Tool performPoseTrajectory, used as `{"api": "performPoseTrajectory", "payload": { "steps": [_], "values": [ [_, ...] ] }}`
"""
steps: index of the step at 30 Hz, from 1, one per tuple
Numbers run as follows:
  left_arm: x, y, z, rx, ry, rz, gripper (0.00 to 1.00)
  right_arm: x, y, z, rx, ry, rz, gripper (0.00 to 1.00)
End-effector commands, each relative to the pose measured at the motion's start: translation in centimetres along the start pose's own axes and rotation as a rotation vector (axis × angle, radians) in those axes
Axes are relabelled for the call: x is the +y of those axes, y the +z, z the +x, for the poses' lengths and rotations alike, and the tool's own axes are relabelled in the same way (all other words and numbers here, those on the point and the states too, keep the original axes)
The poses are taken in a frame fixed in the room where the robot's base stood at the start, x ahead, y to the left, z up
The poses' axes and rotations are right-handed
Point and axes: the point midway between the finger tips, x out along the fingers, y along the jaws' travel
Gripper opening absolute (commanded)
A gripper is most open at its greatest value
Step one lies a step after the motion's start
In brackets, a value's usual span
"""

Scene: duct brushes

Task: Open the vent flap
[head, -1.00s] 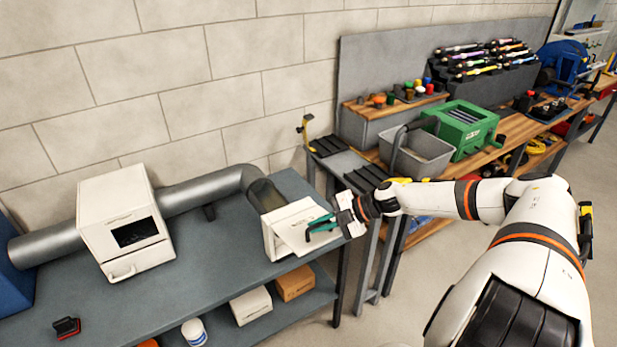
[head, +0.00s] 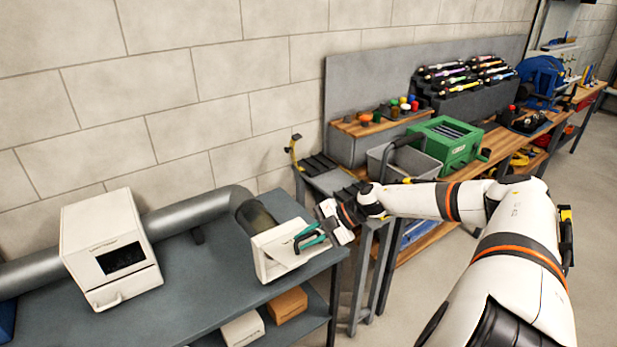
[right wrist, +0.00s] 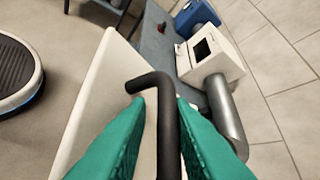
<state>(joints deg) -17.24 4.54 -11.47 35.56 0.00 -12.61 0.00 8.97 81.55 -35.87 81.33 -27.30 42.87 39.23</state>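The vent flap (head: 285,262) is a white panel on the white box at the right end of the grey duct, near the bench's right corner. It looks tilted out at the top. A dark bent handle (right wrist: 165,115) stands out from it in the right wrist view. The flap is also there as a pale panel (right wrist: 98,100) at the left. My right gripper (head: 304,238) is at the flap, its teal fingers close on both sides of the handle (right wrist: 162,98); it looks shut on it. The contact is partly hidden. My left gripper is out of view.
A white box with a dark window (head: 108,250) sits on the duct (head: 185,220) at the left. The grey bench (head: 200,285) is clear between. A side stand, a grey bin (head: 405,165) and a green crate (head: 447,143) stand right of the flap, near my right arm.

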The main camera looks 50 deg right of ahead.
Motion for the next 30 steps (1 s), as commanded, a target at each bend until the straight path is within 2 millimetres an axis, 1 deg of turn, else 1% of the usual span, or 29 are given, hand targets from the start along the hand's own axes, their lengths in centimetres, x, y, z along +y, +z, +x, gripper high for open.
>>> {"api": "performPoseTrajectory", "payload": {
  "steps": [7,11,15,20,21,24,27,30],
  "values": [
    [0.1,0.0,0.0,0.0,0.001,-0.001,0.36,0.0,0.0,-0.2,0.001,0.001,0.001,0.2],
    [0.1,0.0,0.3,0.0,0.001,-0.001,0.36,0.1,-0.2,-1.2,0.003,0.003,0.002,0.2],
    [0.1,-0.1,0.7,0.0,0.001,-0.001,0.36,0.1,-0.2,-3.5,0.006,0.007,0.0,0.2],
    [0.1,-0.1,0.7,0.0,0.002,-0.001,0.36,-0.1,-0.1,-6.3,0.006,0.006,0.001,0.2],
    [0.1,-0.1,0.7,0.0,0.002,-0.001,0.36,-0.1,-0.1,-7.2,0.005,0.007,0.0,0.2],
    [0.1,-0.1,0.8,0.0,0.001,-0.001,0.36,-0.2,-0.1,-9.1,0.005,0.005,-0.001,0.2],
    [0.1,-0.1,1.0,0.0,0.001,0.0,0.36,-0.1,-0.1,-10.4,0.002,0.005,-0.001,0.2],
    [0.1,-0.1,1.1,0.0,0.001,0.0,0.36,-0.2,-0.1,-11.3,0.0,0.003,0.0,0.2]
  ]
}}
